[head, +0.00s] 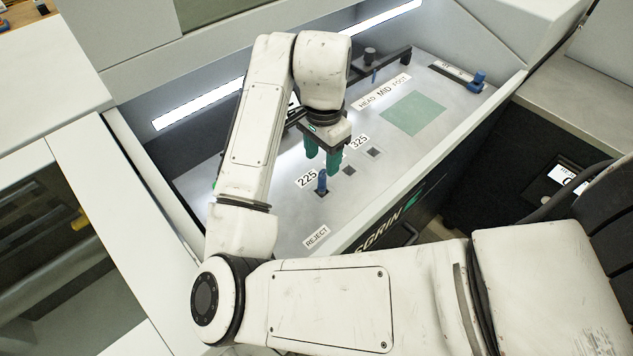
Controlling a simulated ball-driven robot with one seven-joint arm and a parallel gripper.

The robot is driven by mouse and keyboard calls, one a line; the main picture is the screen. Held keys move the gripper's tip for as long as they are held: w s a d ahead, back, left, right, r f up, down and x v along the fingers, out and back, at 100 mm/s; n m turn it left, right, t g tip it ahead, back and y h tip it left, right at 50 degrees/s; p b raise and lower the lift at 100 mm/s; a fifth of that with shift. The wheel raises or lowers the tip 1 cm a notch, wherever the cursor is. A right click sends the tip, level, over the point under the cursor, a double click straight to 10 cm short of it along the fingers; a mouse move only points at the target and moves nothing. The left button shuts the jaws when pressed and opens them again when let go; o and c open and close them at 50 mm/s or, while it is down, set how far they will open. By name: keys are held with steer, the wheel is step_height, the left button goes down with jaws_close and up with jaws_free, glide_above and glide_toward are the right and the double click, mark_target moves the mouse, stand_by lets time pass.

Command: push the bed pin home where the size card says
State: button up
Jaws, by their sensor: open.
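The blue bed pin (321,183) stands upright at the hole beside the 225 label (306,179). Its foot is at the dark hole, but I cannot tell how deep it sits. My gripper (323,158), with green fingers, is open and empty just above and behind the pin, apart from it as far as I can see. Two more dark square holes lie to the right: a middle one (349,170) and one by the 325 label (359,142). I cannot make out a size card for certain; a small white panel (562,174) at the right is unreadable.
A HEAD MID FOOT label (384,91) and a green patch (414,113) lie on the grey bed. A REJECT label (316,237) is near the front wall. A dark rail (395,65) runs along the back. Another blue part (478,80) stands far right.

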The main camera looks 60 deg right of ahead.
mark_target(322, 181)
step_height(322, 181, down, 2)
steer(key=shift+w+f, duration=0.1)
steer(key=shift+f, duration=0.1)
steer(key=shift+a+f, duration=0.15)
steer(key=shift+f, duration=2.65)
jaws_close()
